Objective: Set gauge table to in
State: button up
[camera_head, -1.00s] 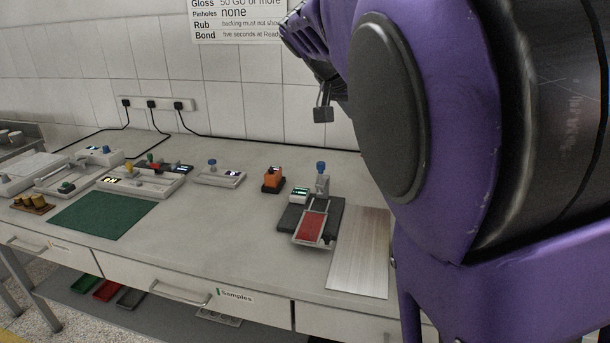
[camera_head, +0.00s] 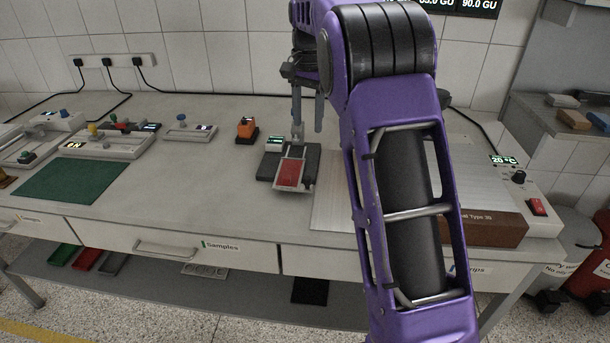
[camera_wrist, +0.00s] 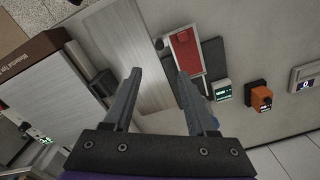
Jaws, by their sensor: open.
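The gauge (camera_head: 264,172) is a dark base on the bench with a small lit display and a sliding table (camera_head: 290,173) carrying a red panel in a light frame. The table sticks out toward the bench's front edge. The red panel also shows in the wrist view (camera_wrist: 186,50), beside the dark base (camera_wrist: 212,60). My gripper (camera_head: 308,128) is open and empty, pointing down over the back of the gauge. In the wrist view its two fingers (camera_wrist: 160,76) are apart. The gauge's blue knob is mostly hidden by a finger.
An orange block device (camera_head: 246,131) stands left of the gauge, with a grey device (camera_head: 190,131) further left. A bare metal plate (camera_head: 330,205) lies to the right. A green mat (camera_head: 70,180) lies at left. A heater-like unit (camera_head: 540,212) stands at far right.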

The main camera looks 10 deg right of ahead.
aim_at(307, 177)
notch_tip(307, 177, down, 16)
jog(key=b, duration=0.2)
jog(key=shift+f+b, duration=0.25)
jog(key=shift+b, duration=0.05)
jog(key=shift+c, duration=0.3)
grip_shut()
dwell(1.0)
